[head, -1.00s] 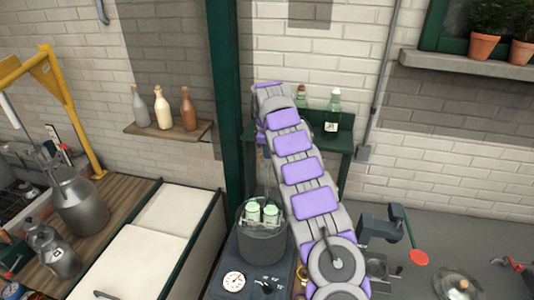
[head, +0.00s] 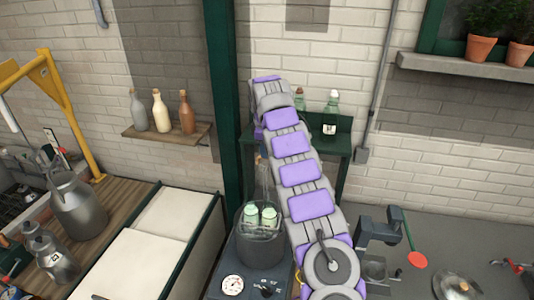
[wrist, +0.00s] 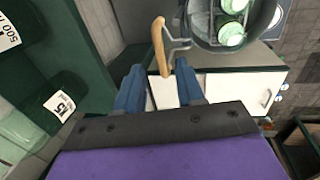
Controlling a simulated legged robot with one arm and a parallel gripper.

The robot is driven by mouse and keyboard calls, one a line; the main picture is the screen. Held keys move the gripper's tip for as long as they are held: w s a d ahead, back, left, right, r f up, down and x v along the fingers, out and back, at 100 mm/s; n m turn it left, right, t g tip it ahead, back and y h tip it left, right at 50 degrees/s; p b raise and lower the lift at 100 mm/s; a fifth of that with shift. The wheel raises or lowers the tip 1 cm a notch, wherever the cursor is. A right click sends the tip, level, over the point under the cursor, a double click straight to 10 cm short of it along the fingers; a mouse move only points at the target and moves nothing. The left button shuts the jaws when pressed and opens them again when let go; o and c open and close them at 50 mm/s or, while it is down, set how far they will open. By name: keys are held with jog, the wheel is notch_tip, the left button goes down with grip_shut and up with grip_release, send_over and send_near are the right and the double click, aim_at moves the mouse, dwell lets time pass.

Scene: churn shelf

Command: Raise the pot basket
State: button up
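The pot (head: 260,246) is a dark grey round vessel at the lower middle of the head view. The pot basket (head: 245,217) sits inside it with green-lidded jars (head: 261,215). A thin stem rises from it to a tan handle (head: 259,159). In the wrist view the tan handle (wrist: 158,43) hangs beside the pot's rim at the top. My gripper (wrist: 160,70) has two blue fingers spread apart, and the handle's near end shows in the gap between their tips, with no visible contact. In the head view the arm mostly hides the gripper.
A dark panel with a gauge (head: 232,285) is in front of the pot. A green shelf (head: 335,143) with bottles stands behind the arm. A white-topped cabinet (head: 140,255) is to the left. A clamp-like tool with a red knob (head: 418,259) is to the right.

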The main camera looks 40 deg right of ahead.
notch_tip(320, 180, up, 14)
jog(key=s+a+p, duration=0.1)
jog(key=p, duration=0.5)
jog(key=shift+s+a+p, duration=0.2)
jog(key=shift+s+p, duration=0.15)
jog(key=shift+f, duration=0.15)
jog(key=s+a+f+m+b, duration=0.1)
jog(key=s+a+f+b, duration=0.3)
jog(key=a, duration=0.3)
jog(key=s+a+f+m+g+y+b, duration=0.1)
jog(key=s+a+f+m+b, duration=0.1)
jog(key=s+a+b, duration=0.35)
jog(key=s+a+f+m+b, duration=0.1)
jog(key=s+a+f+b, duration=0.2)
jog(key=s+a, duration=0.45)
jog(key=s+a+f+m+g+b, duration=0.1)
jog(key=s+a+f+b, duration=0.4)
jog(key=s+f, duration=0.6)
jog(key=s+a+f+m+g+b, duration=0.1)
jog(key=s+a+f+m+b, duration=0.2)
jog(key=s, duration=1.4)
jog(key=a+f+b, duration=0.3)
jog(key=a+f, duration=0.3)
jog(key=f, duration=0.3)
jog(key=shift+y, duration=0.3)
